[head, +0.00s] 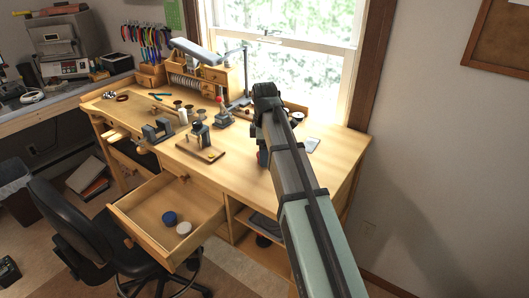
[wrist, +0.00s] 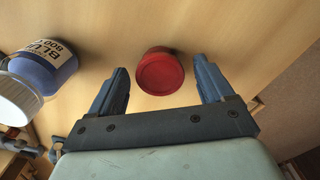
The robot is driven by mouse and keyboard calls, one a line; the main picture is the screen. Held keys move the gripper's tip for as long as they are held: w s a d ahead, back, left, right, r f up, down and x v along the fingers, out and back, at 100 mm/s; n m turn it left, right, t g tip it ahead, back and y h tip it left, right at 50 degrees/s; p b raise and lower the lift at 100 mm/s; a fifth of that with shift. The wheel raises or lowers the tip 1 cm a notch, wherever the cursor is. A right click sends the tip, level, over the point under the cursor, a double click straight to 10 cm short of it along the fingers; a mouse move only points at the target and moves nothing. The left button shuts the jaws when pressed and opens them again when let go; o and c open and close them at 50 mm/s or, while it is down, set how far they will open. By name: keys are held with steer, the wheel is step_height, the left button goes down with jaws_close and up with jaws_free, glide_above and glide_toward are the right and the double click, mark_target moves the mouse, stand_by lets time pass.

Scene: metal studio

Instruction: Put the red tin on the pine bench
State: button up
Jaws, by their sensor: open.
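The red tin (wrist: 161,73) stands on a pale wood surface in the wrist view, its round face towards the camera. My gripper (wrist: 167,82) is open, with one dark finger on each side of the tin. A gap shows between the tin and each finger. In the head view, my gripper (head: 262,156) is low over the right half of the pine bench (head: 335,147). There my arm and fingers mostly hide the tin.
A blue jar with a white lid (wrist: 46,68) is left of the tin in the wrist view. Tools and a lamp (head: 240,75) crowd the bench's back left. Its right end is mostly clear.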

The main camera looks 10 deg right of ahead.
step_height(320, 180, up, 12)
stand_by(0.6)
stand_by(0.4)
